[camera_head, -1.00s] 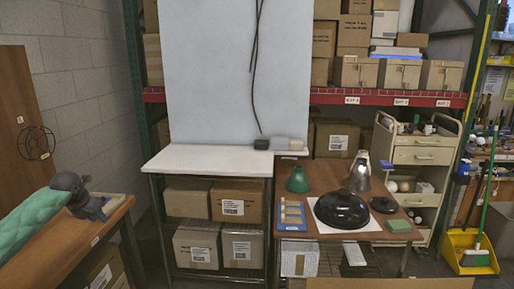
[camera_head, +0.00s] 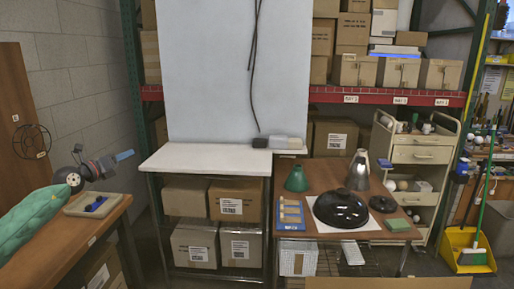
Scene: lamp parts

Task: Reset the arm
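My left arm (camera_head: 38,215) comes in from the lower left in a green padded sleeve. Its gripper (camera_head: 122,157) is raised above the wooden table at the left and points to the right. A light blue piece shows at its tip; I cannot tell whether it is part of the fingers or a held thing. Below the gripper, a beige tray (camera_head: 72,207) with dark blue items (camera_head: 97,203) in it rests on the table. My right gripper is not in view.
A brown table (camera_head: 318,178) at the right bears a green cone (camera_head: 297,179), a silver shade (camera_head: 359,171), a black dome (camera_head: 341,208) and a wooden-slotted blue tray (camera_head: 291,215). The white bench top (camera_head: 205,158) is mostly clear. Boxes fill the shelves. A cream cart (camera_head: 421,155) stands behind.

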